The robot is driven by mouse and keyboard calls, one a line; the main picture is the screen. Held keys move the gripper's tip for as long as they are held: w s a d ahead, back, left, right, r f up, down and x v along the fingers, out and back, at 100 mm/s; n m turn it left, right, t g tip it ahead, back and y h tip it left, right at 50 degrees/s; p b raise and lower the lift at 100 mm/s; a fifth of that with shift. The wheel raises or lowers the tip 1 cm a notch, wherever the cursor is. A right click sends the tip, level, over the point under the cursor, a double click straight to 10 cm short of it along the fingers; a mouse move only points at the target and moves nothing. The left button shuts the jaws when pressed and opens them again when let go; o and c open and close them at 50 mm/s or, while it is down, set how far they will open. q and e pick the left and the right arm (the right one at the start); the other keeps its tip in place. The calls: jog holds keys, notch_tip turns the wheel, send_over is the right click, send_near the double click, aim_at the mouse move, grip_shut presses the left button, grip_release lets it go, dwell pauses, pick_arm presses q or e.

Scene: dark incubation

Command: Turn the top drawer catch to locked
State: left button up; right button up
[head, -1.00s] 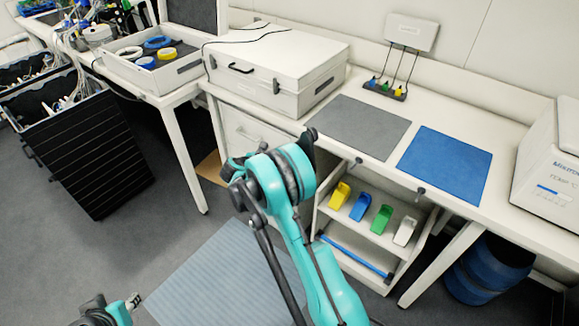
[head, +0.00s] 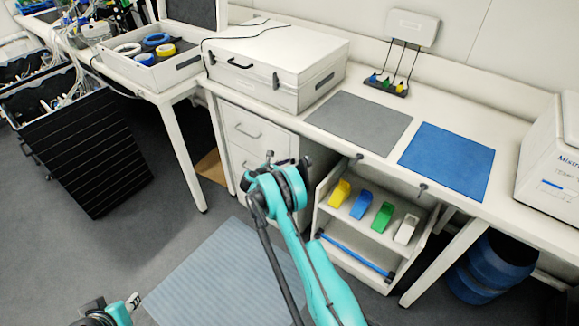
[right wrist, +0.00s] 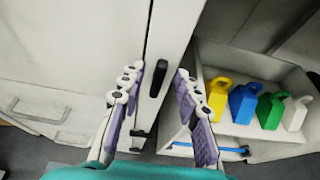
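The drawer unit (head: 250,122) is white, with bar handles, and stands under the bench. In the right wrist view a dark upright oblong catch (right wrist: 159,78) sits on its pale front by a vertical seam. A drawer handle (right wrist: 40,112) shows to the left. My right gripper (right wrist: 159,73) is open, its two fingers on either side of the catch with gaps visible; whether it touches is unclear. In the head view my right gripper (head: 272,158) is in front of the unit and the catch cannot be made out. My left gripper (head: 133,301) is low at the left, far from the unit.
An open shelf (head: 330,222) with yellow, blue, green and white scoop-like holders is right of the drawer unit. A white case (head: 300,60), grey mat (head: 358,124) and blue mat (head: 447,160) lie on the bench above.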

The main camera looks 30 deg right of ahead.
jog(key=shift+d, duration=0.1)
grip_shut()
jog(key=shift+t, duration=0.3)
jog(key=shift+s+d+f+m+t, duration=0.15)
jog(key=shift+s+f+m+t, duration=0.25)
jog(key=shift+m+t, duration=1.2)
jog(key=shift+s+d+f+m+t, duration=0.2)
jog(key=shift+s+f+m+t, duration=0.35)
jog(key=shift+m, duration=1.85)
jog(key=shift+s+d+f+m+t, duration=0.15)
jog(key=shift+s+f+m+t, duration=0.1)
jog(key=shift+m+t, duration=1.4)
jog(key=shift+m+g, duration=0.4)
jog(key=shift+m, duration=0.05)
